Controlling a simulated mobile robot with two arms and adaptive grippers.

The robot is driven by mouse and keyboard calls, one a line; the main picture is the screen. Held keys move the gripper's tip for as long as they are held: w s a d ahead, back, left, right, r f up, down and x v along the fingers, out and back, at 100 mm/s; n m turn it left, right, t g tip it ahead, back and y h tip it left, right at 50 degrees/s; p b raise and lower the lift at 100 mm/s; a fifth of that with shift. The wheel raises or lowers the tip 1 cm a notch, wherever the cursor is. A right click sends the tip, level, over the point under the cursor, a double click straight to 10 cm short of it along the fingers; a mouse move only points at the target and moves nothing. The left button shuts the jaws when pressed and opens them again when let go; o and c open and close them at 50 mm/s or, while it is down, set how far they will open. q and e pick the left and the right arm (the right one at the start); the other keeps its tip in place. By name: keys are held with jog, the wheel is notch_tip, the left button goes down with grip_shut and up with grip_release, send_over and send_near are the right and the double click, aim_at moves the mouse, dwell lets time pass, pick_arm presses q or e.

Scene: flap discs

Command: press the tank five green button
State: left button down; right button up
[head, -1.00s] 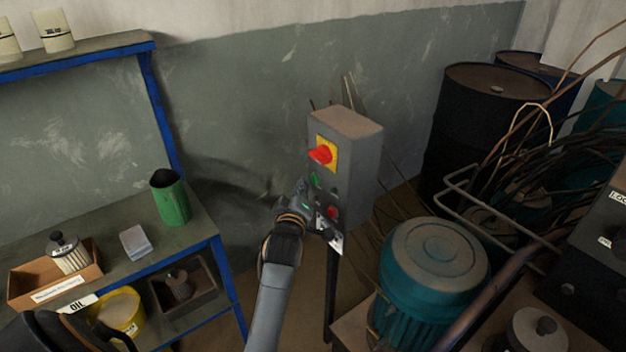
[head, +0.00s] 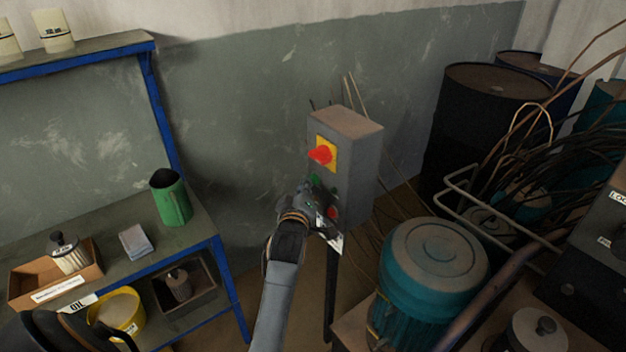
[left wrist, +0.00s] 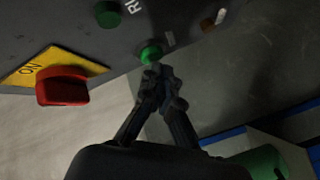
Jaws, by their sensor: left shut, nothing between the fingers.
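A grey control box (head: 358,165) stands on a post by the wall. It carries a red rotary switch (head: 321,154) on a yellow plate and a green button (head: 315,180) below it. My left gripper (left wrist: 154,72) is shut and empty, its tips right at a green button (left wrist: 150,53) in the left wrist view; I cannot tell whether they touch. Another green button (left wrist: 108,14) sits further left there. In the head view my left gripper (head: 315,203) covers part of the lower panel. No tank five label is readable. My right gripper is not in view.
A blue-framed bench (head: 205,222) with a green jug (head: 171,197) stands left. A teal motor (head: 433,270) stands right of the box, with dark drums (head: 480,120) and loose cables behind. Wires hang behind the box.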

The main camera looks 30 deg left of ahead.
pick_arm(q)
jog(key=shift+w+d, duration=0.3)
jog(key=shift+w, duration=0.2)
dwell(0.9)
jog(key=shift+r, duration=0.1)
jog(key=shift+s+a+p, duration=0.35)
jog(key=shift+s+p, duration=0.15)
jog(key=shift+s, duration=0.3)
jog(key=s+p, duration=0.1)
jog(key=s+a+p, duration=0.1)
jog(key=s, duration=0.1)
jog(key=s+a, duration=0.1)
jog(key=shift+s+p, duration=0.35)
jog(key=shift+p, duration=0.05)
